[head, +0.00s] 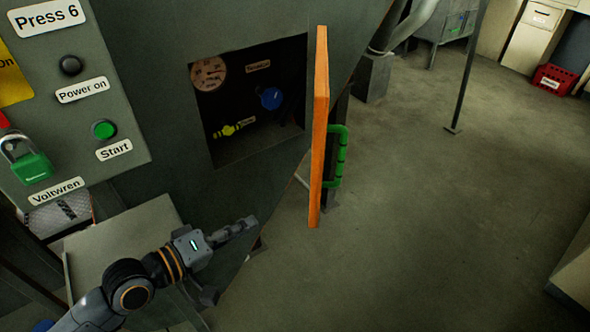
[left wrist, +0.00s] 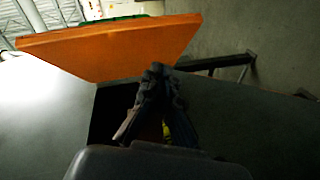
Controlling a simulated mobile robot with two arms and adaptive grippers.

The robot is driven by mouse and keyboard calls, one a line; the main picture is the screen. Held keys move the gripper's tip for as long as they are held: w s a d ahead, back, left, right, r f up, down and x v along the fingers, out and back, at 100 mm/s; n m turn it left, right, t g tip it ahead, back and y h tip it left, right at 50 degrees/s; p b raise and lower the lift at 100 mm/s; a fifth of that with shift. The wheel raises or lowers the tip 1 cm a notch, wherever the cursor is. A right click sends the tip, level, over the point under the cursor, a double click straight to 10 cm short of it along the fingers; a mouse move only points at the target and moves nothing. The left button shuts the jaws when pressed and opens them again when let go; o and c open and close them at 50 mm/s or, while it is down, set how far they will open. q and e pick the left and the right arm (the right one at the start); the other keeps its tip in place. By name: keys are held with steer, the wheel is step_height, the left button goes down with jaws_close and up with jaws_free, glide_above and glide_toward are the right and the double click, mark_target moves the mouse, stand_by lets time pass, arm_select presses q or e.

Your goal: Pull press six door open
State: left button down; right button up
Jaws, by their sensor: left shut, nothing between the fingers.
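The orange door (head: 319,130) of press six stands swung open, seen nearly edge-on in the head view, with a green handle (head: 340,155) on its far right face. Behind it is the dark opening (head: 250,145) in the press, holding a gauge (head: 208,73), a blue knob (head: 270,97) and a yellow valve (head: 228,130). My left gripper (head: 250,222) is shut and empty, below the opening and left of the door. In the left wrist view the door (left wrist: 110,45) spans the top, beyond the shut fingertips (left wrist: 155,72). My right gripper is not in view.
A control panel (head: 120,120) with a green start button (head: 104,130) and a green padlock (head: 32,166) is at the left. A thin post (head: 468,70) and a red crate (head: 554,80) stand farther back. The floor right of the door is mostly clear.

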arm_select(q)
step_height(320, 180, up, 7)
steer(key=w+a+n+t+h, duration=0.1)
steer(key=a+n+h, duration=0.1)
steer(key=n, duration=0.2)
steer(key=s+d+p+x, duration=0.1)
steer(key=p+x, duration=0.5)
steer(key=x, duration=0.7)
steer(key=shift+s+d+r, duration=0.35)
steer(key=shift+s+d, duration=0.05)
steer(key=shift+d, duration=0.2)
